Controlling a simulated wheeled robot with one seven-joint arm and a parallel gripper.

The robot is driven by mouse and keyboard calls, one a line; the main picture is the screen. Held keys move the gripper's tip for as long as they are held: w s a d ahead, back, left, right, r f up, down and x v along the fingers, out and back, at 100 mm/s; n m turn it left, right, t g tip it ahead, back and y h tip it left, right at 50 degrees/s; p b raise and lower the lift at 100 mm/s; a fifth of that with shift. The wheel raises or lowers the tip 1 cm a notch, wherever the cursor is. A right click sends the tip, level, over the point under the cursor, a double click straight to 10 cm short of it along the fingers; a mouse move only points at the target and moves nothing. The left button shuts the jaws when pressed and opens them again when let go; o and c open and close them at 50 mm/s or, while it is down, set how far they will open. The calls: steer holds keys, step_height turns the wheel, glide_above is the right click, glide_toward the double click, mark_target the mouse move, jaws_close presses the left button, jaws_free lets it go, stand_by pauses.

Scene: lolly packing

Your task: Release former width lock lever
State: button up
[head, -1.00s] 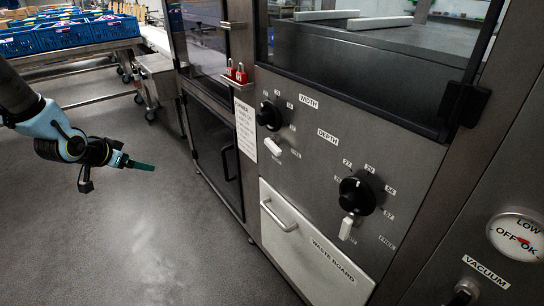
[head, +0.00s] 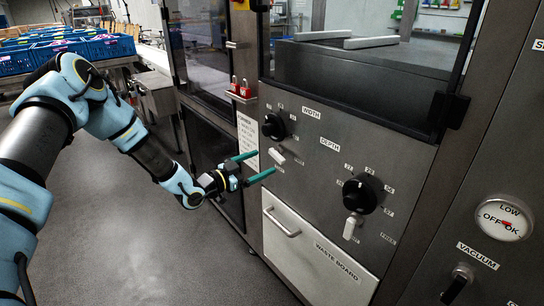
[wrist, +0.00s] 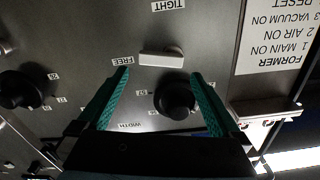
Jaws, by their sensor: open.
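The width lock lever (head: 277,156) is a small white handle below the black WIDTH knob (head: 273,126) on the grey machine panel. In the wrist view, where the labels are upside down, the lever (wrist: 161,58) lies crosswise between the labels FREE and TIGHT. My gripper (head: 265,162) is open and empty, its two green fingers pointing at the panel near the lever. In the wrist view the fingertips (wrist: 160,74) spread to either side of the lever, which appears just past them. Whether a finger touches it I cannot tell.
To the right are the DEPTH knob (head: 362,193) and its white lever (head: 350,227). The WASTE BOARD drawer (head: 318,255) with a bar handle is below. The floor at left is clear.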

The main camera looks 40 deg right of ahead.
mark_target(275, 155)
steer(key=shift+d+p, duration=0.55)
steer(key=shift+d, duration=2.05)
steer(key=shift+s, duration=0.1)
steer(key=c, duration=1.1)
steer(key=shift+f+n+b, duration=0.1)
steer(key=shift+n+b, duration=0.6)
steer(key=shift+b, duration=0.45)
steer(key=shift+r+n+b, duration=0.3)
steer(key=shift+n, duration=0.3)
steer(key=o, duration=1.1)
